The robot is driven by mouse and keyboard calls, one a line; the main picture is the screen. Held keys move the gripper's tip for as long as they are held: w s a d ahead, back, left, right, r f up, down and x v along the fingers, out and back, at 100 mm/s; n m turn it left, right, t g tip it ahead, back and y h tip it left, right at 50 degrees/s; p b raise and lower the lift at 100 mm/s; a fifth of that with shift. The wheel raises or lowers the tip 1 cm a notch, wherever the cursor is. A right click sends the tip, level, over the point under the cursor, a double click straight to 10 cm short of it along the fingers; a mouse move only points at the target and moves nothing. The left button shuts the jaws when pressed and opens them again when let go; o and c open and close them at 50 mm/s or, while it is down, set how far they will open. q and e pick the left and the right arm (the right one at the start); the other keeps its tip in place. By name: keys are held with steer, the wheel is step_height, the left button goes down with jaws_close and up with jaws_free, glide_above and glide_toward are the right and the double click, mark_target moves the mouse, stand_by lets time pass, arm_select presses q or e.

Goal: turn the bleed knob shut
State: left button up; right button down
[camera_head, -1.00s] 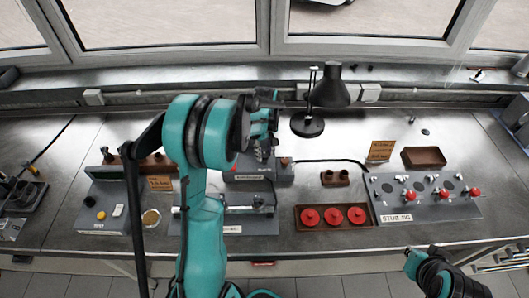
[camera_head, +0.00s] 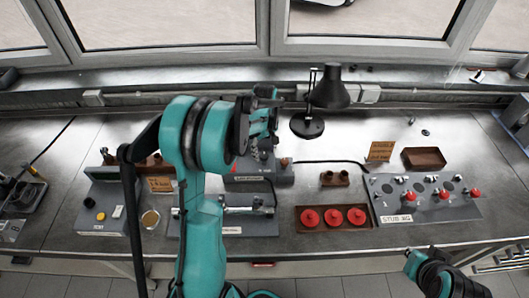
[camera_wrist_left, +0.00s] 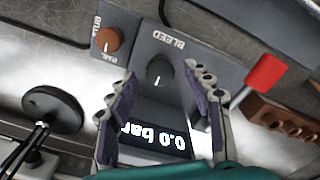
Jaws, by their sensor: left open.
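The bleed knob (camera_wrist_left: 160,70) is dark, round and has a white pointer line. It sits on a grey panel (camera_wrist_left: 203,68) beside the label BLEED, which appears upside down in the left wrist view. A display (camera_wrist_left: 160,138) on the same unit reads 0.0 bar. My left gripper (camera_wrist_left: 163,76) is open, with one finger on each side of the knob in that view. I cannot tell whether either finger touches it. In the head view, my left gripper (camera_head: 263,142) is over the grey unit (camera_head: 284,177), and my arm hides the knob.
A brown-orange knob (camera_wrist_left: 110,39) sits left of the bleed knob, and a red block-like part (camera_wrist_left: 264,72) is to the right. A black lamp (camera_head: 308,125) stands behind the unit. A tray (camera_head: 300,228) with red caps and a stud panel (camera_head: 430,207) lie to the right.

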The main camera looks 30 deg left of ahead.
mark_target(264, 155)
arm_select(q)
step_height(264, 155, up, 11)
stand_by(0.3)
stand_by(0.4)
